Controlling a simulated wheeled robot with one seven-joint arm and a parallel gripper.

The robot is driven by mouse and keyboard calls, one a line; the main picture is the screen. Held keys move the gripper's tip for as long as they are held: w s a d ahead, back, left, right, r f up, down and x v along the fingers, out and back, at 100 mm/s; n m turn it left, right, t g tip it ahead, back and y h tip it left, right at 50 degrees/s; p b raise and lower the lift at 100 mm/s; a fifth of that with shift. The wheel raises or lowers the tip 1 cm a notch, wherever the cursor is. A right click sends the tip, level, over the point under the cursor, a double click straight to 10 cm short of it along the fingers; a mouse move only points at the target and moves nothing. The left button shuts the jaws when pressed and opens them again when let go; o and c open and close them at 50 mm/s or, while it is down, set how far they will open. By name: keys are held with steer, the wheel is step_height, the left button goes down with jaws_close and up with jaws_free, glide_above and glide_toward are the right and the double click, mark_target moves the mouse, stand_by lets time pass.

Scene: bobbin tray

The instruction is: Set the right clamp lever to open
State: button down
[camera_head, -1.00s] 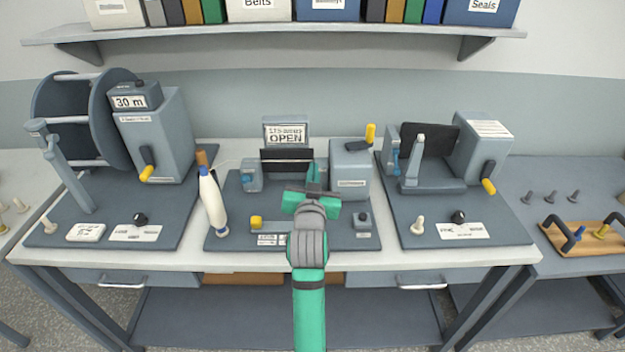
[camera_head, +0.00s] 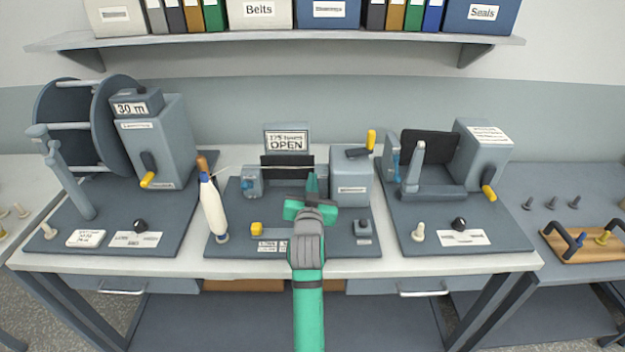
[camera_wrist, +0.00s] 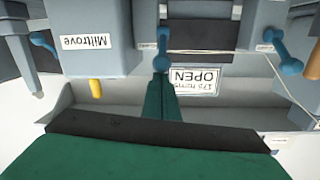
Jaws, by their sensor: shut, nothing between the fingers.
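The middle bench device (camera_head: 215,241) has a black panel between two clamps and a sign reading OPEN (camera_head: 287,142). Its right clamp lever (camera_wrist: 162,48) is blue and shows just beyond my fingertips in the upside-down wrist view. I cannot tell whether they touch. In the head view my gripper hides most of that clamp. The left clamp lever (camera_wrist: 287,60) is blue too, and it also shows in the head view (camera_head: 248,184). My gripper (camera_head: 312,178) is shut and empty, in front of the panel. Its closed fingers also show in the wrist view (camera_wrist: 161,80).
A grey box with a yellow-handled crank (camera_head: 371,140) stands right of the clamp. The right device (camera_head: 470,238) and left reel device (camera_head: 65,235) flank closely.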

steer(key=shift+s+f, duration=0.1)
steer(key=shift+s+f, duration=0.45)
steer(key=shift+f, duration=0.55)
steer(key=shift+s+f, duration=0.45)
steer(key=shift+f, duration=0.6)
steer(key=shift+s+f, duration=0.45)
steer(key=shift+f, duration=0.55)
steer(key=shift+w+f, duration=0.1)
steer(key=shift+f, duration=0.6)
